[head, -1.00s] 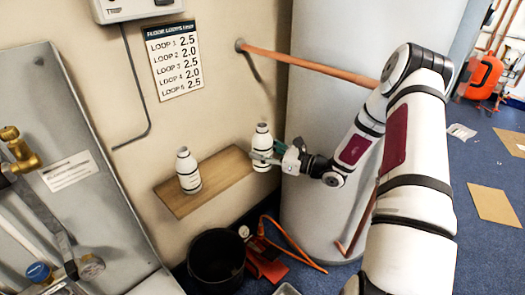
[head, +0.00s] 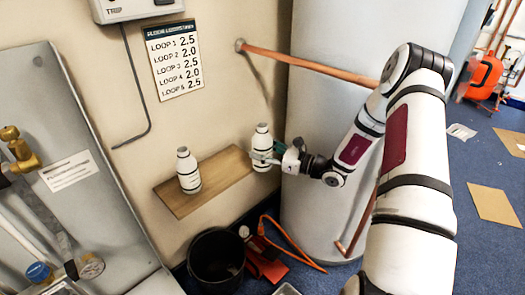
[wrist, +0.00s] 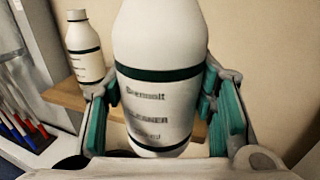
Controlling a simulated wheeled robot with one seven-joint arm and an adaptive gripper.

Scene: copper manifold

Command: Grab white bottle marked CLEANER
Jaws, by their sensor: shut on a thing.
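The white bottle marked CLEANER (wrist: 160,85) fills the middle of the wrist view, upright, with dark bands and a printed label. It also shows in the head view (head: 262,143), at the right end of the wooden shelf (head: 213,178). My gripper (head: 272,157) is shut on it, with the teal-padded fingers (wrist: 162,100) on both its sides. The bottle's lower end is partly hidden by the gripper, so I cannot tell whether it touches the shelf. A second white bottle (head: 188,171) stands on the shelf to the left; it also shows in the wrist view (wrist: 85,50), its label too small to read.
A black bucket (head: 216,258) and a red tool with an orange hose (head: 268,262) are on the floor below the shelf. A large grey cylinder (head: 315,210) stands right of the shelf. A copper pipe (head: 310,63) runs from the wall above.

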